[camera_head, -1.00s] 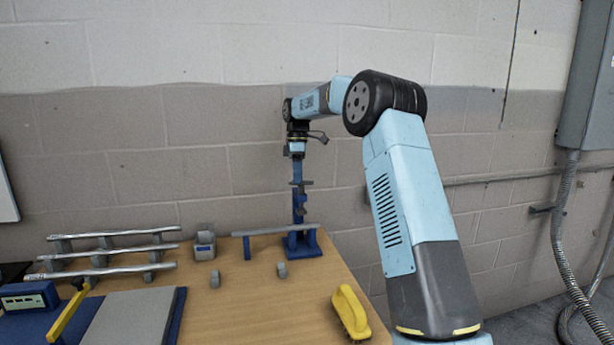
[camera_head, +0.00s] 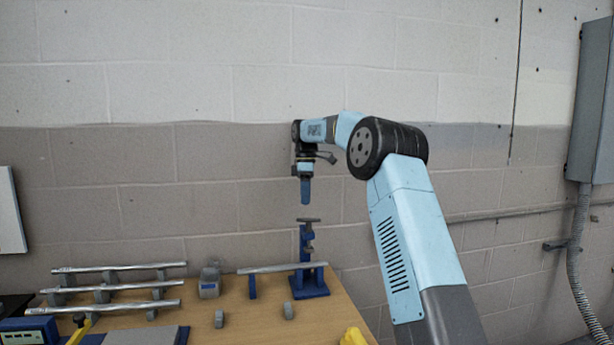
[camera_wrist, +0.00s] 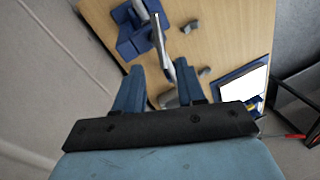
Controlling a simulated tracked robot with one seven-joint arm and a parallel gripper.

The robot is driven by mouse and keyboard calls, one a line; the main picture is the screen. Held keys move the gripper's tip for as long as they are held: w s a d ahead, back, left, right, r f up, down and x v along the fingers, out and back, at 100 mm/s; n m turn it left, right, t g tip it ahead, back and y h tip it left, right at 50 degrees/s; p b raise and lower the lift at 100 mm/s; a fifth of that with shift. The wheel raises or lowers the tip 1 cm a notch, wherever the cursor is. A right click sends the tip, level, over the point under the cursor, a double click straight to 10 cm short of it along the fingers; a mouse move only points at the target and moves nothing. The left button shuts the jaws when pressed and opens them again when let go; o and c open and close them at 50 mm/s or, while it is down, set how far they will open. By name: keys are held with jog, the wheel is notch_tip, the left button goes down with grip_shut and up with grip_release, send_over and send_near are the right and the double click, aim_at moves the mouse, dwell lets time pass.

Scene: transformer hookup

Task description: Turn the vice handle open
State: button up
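The blue vice (camera_head: 310,283) stands at the back right of the wooden table, with its upright post and base clear. The blue vice (camera_wrist: 130,35) also shows there, beyond the fingers. The handle's exact turn is hard to tell.
A long grey rod (camera_head: 283,268) runs left from the vice to a small blue support (camera_head: 252,287). Several silver rods lie on a rack (camera_head: 103,290) at left. Small grey pieces (camera_head: 219,319) and a yellow brush (camera_head: 353,337) are nearer. The wall is behind.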

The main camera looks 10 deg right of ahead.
notch_tip(320, 180, up, 8)
jog(key=w, duration=0.1)
jog(key=shift+w+d, duration=0.25)
jog(key=shift+w, duration=0.05)
dwell(0.4)
jog(key=s+a+r+m+t+h, duration=0.1)
jog(key=s+r+m+t, duration=0.2)
jog(key=s, duration=0.9)
jog(key=s+a+r+m+t, duration=0.1)
jog(key=s+r+m, duration=0.3)
jog(key=s, duration=0.8)
jog(key=s+d+f+m+t, duration=0.1)
jog(key=s+f+m, duration=0.1)
jog(key=s+f, duration=0.3)
jog(key=s+d+f+m+t, duration=0.1)
jog(key=s+f+m, duration=0.2)
jog(key=s, duration=1)
jog(key=s+d+f+m+t, duration=0.1)
jog(key=s+d+f+m, duration=0.1)
jog(key=s+f, duration=0.6)
jog(key=shift+s+f+m+t, duration=0.15)
jog(key=shift+s+m+t, duration=0.3)
jog(key=shift+s, duration=0.55)
